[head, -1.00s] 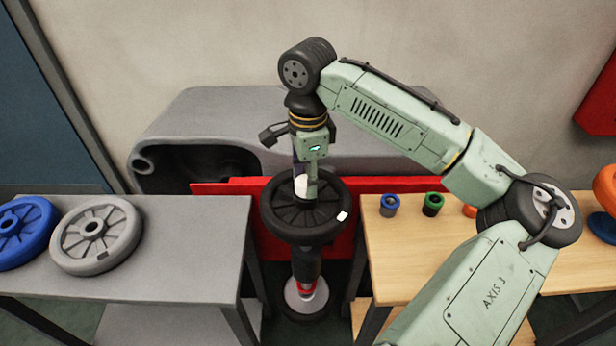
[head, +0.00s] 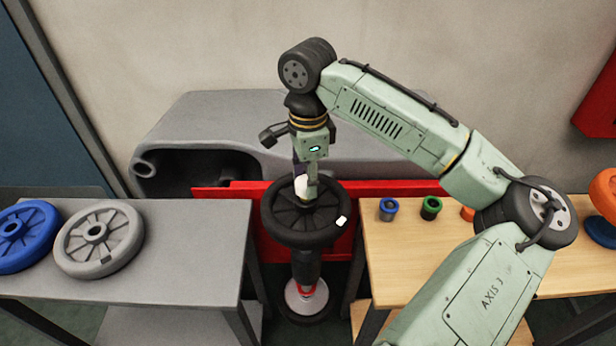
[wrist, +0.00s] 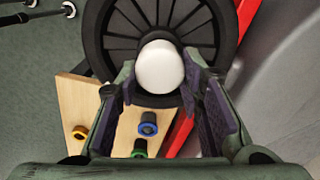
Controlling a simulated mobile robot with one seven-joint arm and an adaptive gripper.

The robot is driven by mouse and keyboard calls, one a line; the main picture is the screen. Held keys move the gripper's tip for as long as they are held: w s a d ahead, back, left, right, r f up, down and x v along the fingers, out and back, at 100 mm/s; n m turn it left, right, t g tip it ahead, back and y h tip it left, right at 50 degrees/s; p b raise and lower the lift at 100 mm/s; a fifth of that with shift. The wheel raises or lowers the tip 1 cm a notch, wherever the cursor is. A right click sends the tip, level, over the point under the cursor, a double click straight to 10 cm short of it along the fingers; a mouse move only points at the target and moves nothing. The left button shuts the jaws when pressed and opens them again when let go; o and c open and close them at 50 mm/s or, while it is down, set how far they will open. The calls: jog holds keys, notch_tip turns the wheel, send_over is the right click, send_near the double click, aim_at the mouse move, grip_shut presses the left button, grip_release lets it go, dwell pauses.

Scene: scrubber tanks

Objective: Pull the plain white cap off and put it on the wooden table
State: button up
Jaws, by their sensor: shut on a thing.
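The plain white cap (head: 301,187) is at the middle of the black spoked wheel (head: 277,225), which lies flat on top of an upright post. My gripper (head: 307,190) points down over the wheel and is shut on the cap. In the wrist view the rounded white cap (wrist: 160,66) sits between my two fingertips. Its lower part is hidden, so I cannot tell whether it still touches the hub. The wooden table (head: 400,260) stands to the right of the wheel and partly shows in the wrist view.
Small blue (head: 389,209), green (head: 431,208) and orange fittings stand on the wooden table, with bare wood in front. A grey table (head: 190,270) on the left holds blue and grey wheels. A red panel (head: 345,240) and grey tank body (head: 220,120) are behind.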

jog(key=shift+r, duration=0.15)
notch_tip(320, 180, up, 2)
jog(key=shift+r+p, duration=0.1)
jog(key=shift+p, duration=1.1)
jog(key=shift+r, duration=1.8)
